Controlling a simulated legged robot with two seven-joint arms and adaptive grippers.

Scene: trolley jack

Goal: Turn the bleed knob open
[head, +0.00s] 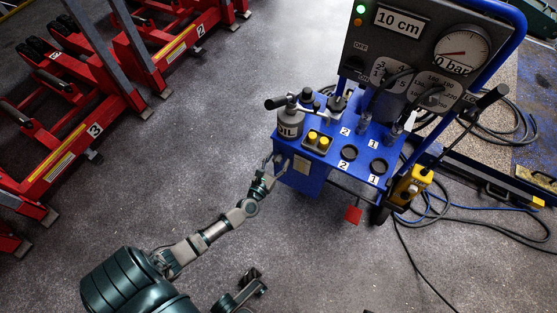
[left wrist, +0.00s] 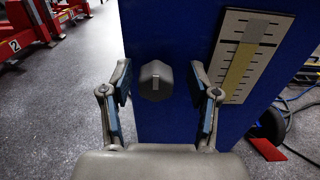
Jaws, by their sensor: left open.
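The bleed knob (left wrist: 156,80) is a dark grey faceted knob on the blue side wall of the trolley jack's cabinet (left wrist: 165,125). In the left wrist view my left gripper (left wrist: 160,88) is open, with one finger on each side of the knob and a gap to it on both sides. In the head view the left gripper (head: 274,167) is at the left side of the blue trolley (head: 303,172), and the knob cannot be made out there. Part of my right arm (head: 250,283) shows at the bottom; its finger state is unclear.
A level gauge (left wrist: 245,58) is right of the knob. On the trolley are an oil can (head: 290,123), yellow buttons (head: 318,140) and a panel with a pressure dial (head: 462,48). Hoses (head: 480,205) lie at right, red ramps (head: 120,95) at left. The floor between is clear.

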